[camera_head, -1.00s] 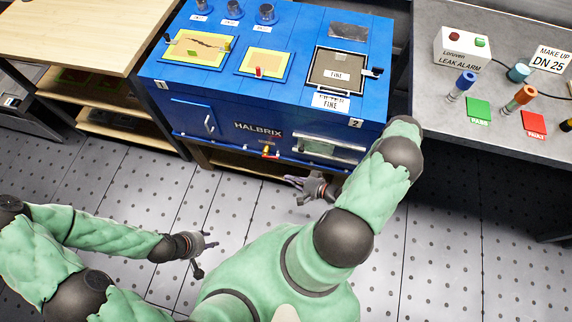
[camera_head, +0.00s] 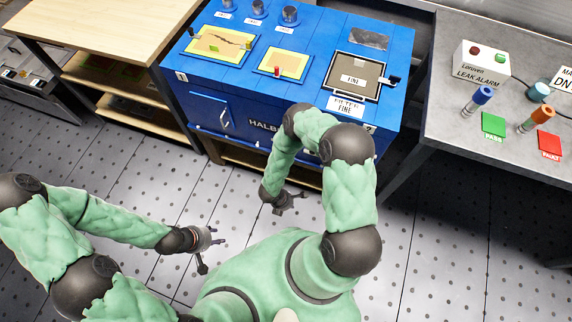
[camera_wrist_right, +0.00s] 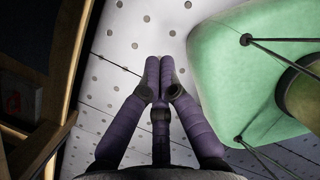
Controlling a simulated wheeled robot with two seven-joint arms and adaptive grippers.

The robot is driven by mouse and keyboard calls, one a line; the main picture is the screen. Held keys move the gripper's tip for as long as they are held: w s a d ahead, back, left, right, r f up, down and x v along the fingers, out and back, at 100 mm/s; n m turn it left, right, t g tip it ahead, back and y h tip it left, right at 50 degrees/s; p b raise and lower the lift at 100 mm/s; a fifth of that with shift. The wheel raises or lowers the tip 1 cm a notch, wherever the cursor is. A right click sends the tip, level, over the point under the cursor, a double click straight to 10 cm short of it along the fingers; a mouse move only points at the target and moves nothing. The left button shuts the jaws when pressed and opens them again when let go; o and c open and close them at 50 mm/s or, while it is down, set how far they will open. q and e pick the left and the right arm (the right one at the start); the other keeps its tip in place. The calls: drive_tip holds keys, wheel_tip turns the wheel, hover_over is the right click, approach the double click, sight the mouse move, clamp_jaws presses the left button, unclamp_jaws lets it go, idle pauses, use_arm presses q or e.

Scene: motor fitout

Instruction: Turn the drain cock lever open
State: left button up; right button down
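The drain cock lever is not visible now; my right arm covers the middle of the front lower edge of the blue HALBRIX unit (camera_head: 190,93). My right gripper (camera_head: 290,203) is low in front of the unit, over the floor. In the right wrist view, its purple fingers (camera_wrist_right: 160,62) come together at the tips with nothing between them. My left gripper (camera_head: 213,252) is over the floor at lower left, well away from the unit, with its fingers spread and empty.
A wooden shelf bench (camera_head: 95,35) stands left of the unit. A grey table (camera_head: 450,135) at right holds a leak alarm box (camera_head: 481,62), a green card (camera_head: 493,125) and a red card (camera_head: 549,145). The perforated floor (camera_head: 440,240) in front is clear.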

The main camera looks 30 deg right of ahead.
drive_tip(key=w+r+n+t+h, duration=0.6)
drive_tip(key=w+r+n, duration=0.2)
drive_tip(key=w+r, duration=0.2)
drive_tip(key=b+x, duration=0.4)
drive_tip(key=x, duration=0.6)
use_arm(q)
drive_tip(key=f, duration=0.4)
drive_tip(key=shift+s+f, duration=0.15)
drive_tip(key=shift+s, duration=0.15)
use_arm(e)
drive_tip(key=r, duration=0.1)
drive_tip(key=a+r, duration=0.1)
drive_tip(key=r, duration=0.1)
drive_tip(key=shift+w+a+r, duration=0.15)
drive_tip(key=shift+w+r, duration=0.05)
drive_tip(key=shift+r, duration=0.1)
